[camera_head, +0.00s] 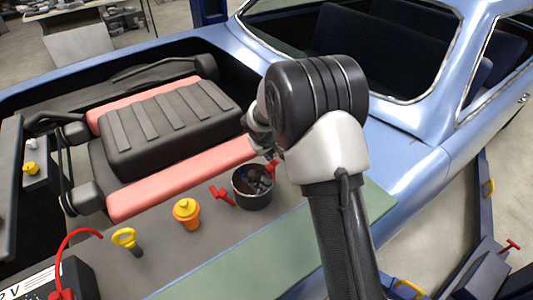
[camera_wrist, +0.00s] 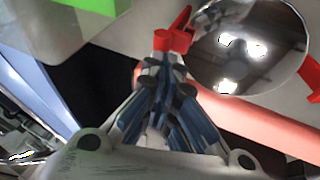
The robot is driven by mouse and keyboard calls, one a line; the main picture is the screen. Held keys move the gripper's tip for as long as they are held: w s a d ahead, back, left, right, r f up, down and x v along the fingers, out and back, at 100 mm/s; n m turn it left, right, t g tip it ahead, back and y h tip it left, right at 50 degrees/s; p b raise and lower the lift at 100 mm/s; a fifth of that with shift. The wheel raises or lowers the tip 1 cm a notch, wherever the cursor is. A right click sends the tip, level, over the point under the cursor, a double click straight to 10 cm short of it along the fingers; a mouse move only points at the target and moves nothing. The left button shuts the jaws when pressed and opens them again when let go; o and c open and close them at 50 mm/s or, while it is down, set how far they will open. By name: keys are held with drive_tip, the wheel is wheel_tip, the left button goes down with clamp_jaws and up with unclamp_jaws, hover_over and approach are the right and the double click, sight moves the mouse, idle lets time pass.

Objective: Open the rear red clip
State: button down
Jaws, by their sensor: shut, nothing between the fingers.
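A round dark canister with a shiny reflective top (camera_head: 252,189) stands in the engine bay; its mirror-like top (camera_wrist: 250,45) fills the upper right of the wrist view. The rear red clip (camera_head: 271,167) is on its far side, close under my gripper. In the wrist view this red clip (camera_wrist: 176,37) lies right at the fingertips. Another red clip (camera_head: 222,196) is on the canister's near left side and shows at the wrist view's right edge (camera_wrist: 311,77). My gripper (camera_wrist: 172,62) is shut and empty, its tips at the rear clip; I cannot tell whether they touch.
A pink-red bar (camera_head: 180,182) runs beside the canister, in front of the black ribbed engine cover (camera_head: 170,120). An orange cap (camera_head: 187,211) and a yellow-ringed dipstick (camera_head: 127,240) stand to the left. A battery (camera_head: 50,285) with a red cable is at lower left.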

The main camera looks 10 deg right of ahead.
drive_tip(key=shift+w+d, duration=0.2)
drive_tip(key=shift+d, duration=0.3)
drive_tip(key=w+d+p, duration=0.1)
drive_tip(key=w+d, duration=0.1)
drive_tip(key=d, duration=0.3)
drive_tip(key=shift+w+d+f+p, duration=0.2)
drive_tip(key=shift+d+f+p, duration=0.2)
drive_tip(key=shift+f, duration=0.05)
drive_tip(key=shift+a, duration=0.15)
idle(0.5)
